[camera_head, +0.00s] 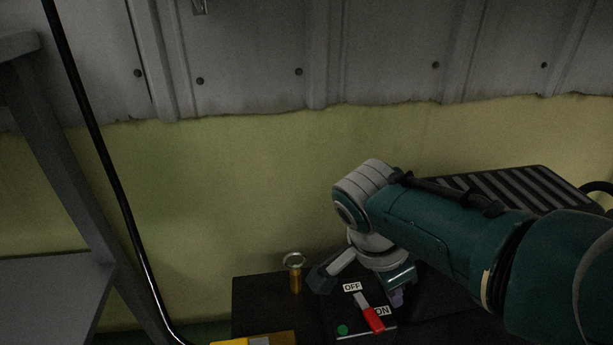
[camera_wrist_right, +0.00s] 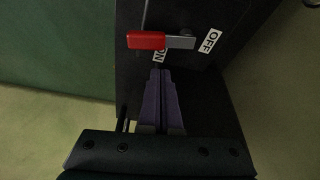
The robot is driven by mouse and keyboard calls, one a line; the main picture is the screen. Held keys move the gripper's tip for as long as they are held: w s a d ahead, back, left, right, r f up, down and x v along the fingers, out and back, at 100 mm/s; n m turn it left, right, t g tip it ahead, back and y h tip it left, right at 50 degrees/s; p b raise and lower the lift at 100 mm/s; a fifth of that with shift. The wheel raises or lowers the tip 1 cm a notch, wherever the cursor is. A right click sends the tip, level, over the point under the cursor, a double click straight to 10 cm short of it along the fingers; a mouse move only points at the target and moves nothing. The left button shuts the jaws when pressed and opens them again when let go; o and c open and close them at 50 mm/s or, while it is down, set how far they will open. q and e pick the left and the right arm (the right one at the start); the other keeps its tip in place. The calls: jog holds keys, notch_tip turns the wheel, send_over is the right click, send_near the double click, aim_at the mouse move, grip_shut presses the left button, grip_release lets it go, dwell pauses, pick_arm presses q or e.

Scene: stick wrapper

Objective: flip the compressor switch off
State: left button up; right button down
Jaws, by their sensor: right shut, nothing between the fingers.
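The compressor switch (camera_head: 373,318) has a red handle on a grey lever and sits on a black box top. The lever's grey end lies by the OFF label (camera_head: 352,287), and the red handle lies beside the ON label (camera_head: 382,310). In the right wrist view the red handle (camera_wrist_right: 146,40) lies across the top, with the OFF label (camera_wrist_right: 209,40) at right. My right gripper (camera_head: 397,298) is shut and empty. Its purple fingertips (camera_wrist_right: 160,72) are just short of the ON label and handle; contact cannot be told. My left gripper is out of view.
A green round mark (camera_head: 342,329) is on the switch panel. A brass fitting with a ring (camera_head: 294,272) stands to its left. A black ribbed unit (camera_head: 500,188) lies behind my right arm. A grey shelf frame (camera_head: 60,170) and a black cable (camera_head: 110,180) are at left.

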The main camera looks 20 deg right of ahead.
jog(key=d+p+v, duration=0.1)
jog(key=p+v, duration=0.6)
jog(key=v, duration=0.2)
jog(key=shift+r, duration=0.5)
